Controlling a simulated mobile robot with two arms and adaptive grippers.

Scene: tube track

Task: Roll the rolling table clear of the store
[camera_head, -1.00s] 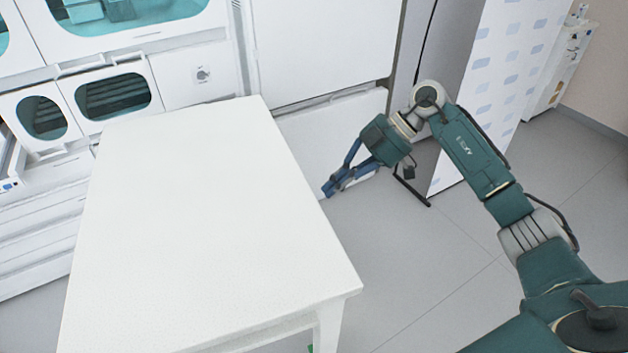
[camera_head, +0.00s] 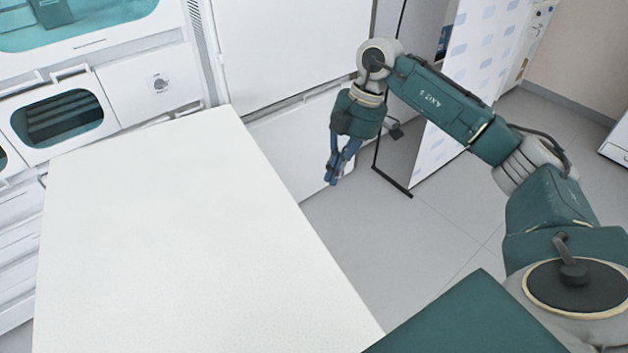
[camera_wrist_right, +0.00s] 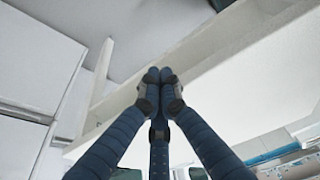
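The rolling table (camera_head: 190,230) is a plain white table whose top fills the lower left of the head view. Its far edge is close in front of the store (camera_head: 150,85), a white cabinet wall with tinted windows. My right gripper (camera_head: 333,180) points down beyond the table's right edge, apart from the top in the picture. In the right wrist view its three blue fingers (camera_wrist_right: 158,76) meet at the tips with nothing visible between them. A pale beam and a leg, seemingly the table's (camera_wrist_right: 235,75), show beyond them. My left gripper is out of view.
A patterned white panel (camera_head: 450,140) on a dark foot stands right of my right gripper. Grey floor (camera_head: 350,235) is clear between the table and that panel. A white unit (camera_head: 615,135) is at the far right edge.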

